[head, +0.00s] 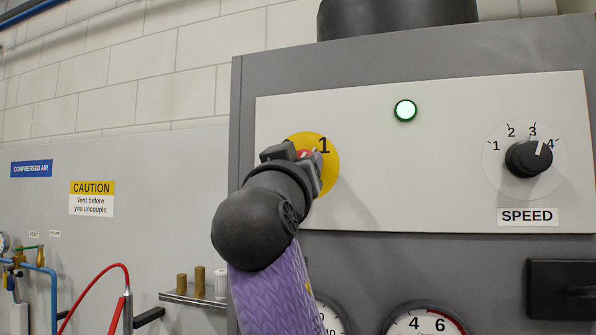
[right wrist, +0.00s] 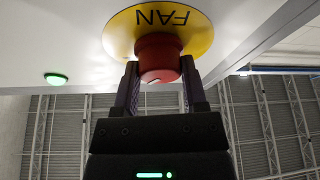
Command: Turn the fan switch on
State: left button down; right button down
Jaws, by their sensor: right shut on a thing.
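The fan switch is a red knob (right wrist: 158,55) on a round yellow plate marked FAN (right wrist: 203,28), upside down in the right wrist view. In the head view the yellow plate (head: 330,172) shows a "1" at its upper right, and only a little red of the knob (head: 303,153) shows. My right gripper (right wrist: 160,76) has one finger on each side of the knob and is shut on it. In the head view my right gripper (head: 305,160) covers most of the switch. A green lamp (head: 405,110) on the panel is lit. My left gripper is not in view.
The white panel (head: 430,190) also carries a black speed dial (head: 528,158) pointing between 3 and 4. Gauges (head: 425,322) sit below it. At lower left are a red hose (head: 90,285) and a small shelf (head: 190,298) with several small cylinders.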

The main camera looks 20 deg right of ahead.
jog(key=shift+m+g+h, duration=0.5)
jog(key=shift+m+h, duration=0.4)
jog(key=shift+m, duration=1)
jog(key=shift+c, duration=1.9)
grip_release()
jog(key=shift+o, duration=1.2)
jog(key=shift+w+d+f, duration=0.1)
jog(key=shift+w, duration=0.1)
jog(key=shift+s, duration=0.1)
jog(key=b+v, duration=0.5)
jog(key=v, duration=0.4)
jog(key=shift+s+a, duration=0.25)
jog(key=shift+s, duration=0.05)
